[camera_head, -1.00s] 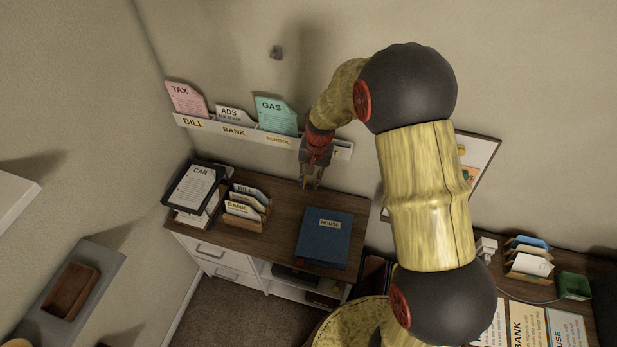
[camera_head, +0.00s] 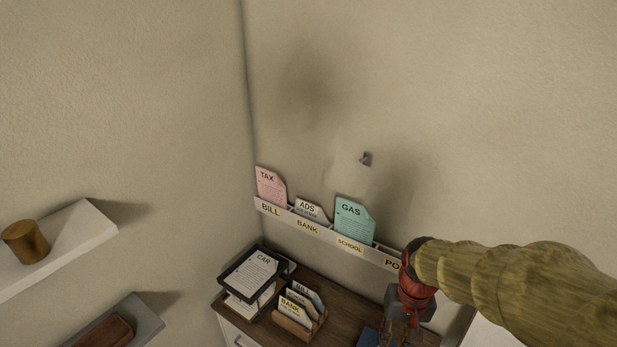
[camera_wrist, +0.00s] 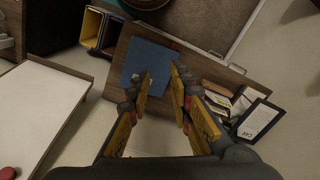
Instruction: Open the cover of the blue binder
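The blue binder (camera_wrist: 150,58) lies flat on the brown cabinet top in the wrist view, with its cover shut. Only a small blue piece of it (camera_head: 368,338) shows at the bottom edge of the head view. My gripper (camera_wrist: 162,76) is open and empty. Its two fingers are apart and appear above the binder, with the binder showing between and beyond the fingertips. In the head view my gripper (camera_head: 410,325) hangs pointing down by the binder. Its fingertips are hard to make out there, and I cannot tell whether they touch the binder.
A card sorter (camera_head: 300,312) and a black-framed CAR sheet on a tray (camera_head: 255,275) stand left of the binder. A wall rack (camera_head: 325,233) with paper folders hangs behind the cabinet.

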